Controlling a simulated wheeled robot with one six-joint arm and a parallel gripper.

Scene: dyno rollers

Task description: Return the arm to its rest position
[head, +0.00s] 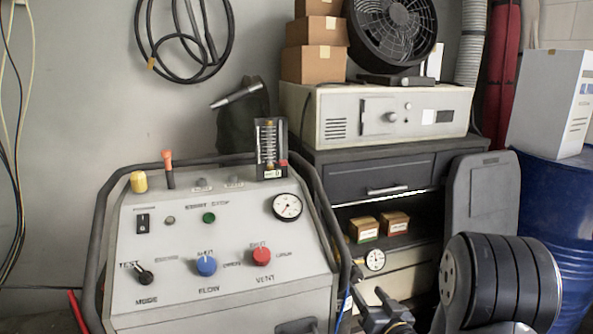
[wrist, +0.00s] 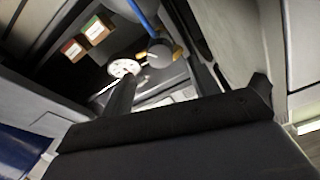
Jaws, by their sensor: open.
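My gripper (head: 369,298) is at the bottom of the head view, right of the grey control console (head: 225,235) and in front of the lower cabinet. Most of my arm is out of the picture. In the wrist view my gripper (wrist: 163,72) has its two dark fingers spread apart, with nothing seen held between them. Ahead of the fingers is a small white dial gauge (wrist: 124,68) with a round grey part (wrist: 159,53) and brass fittings beside it. The gauge also shows in the head view (head: 375,260). I cannot judge the exact gap to the fingers.
A blue hose (wrist: 141,15) runs up from the fittings. Two small boxes (head: 363,229) (head: 396,223) sit on the open cabinet shelf. The console's dark tube frame (head: 332,225) stands close left of my gripper. A blue drum (head: 555,215) stands at the right.

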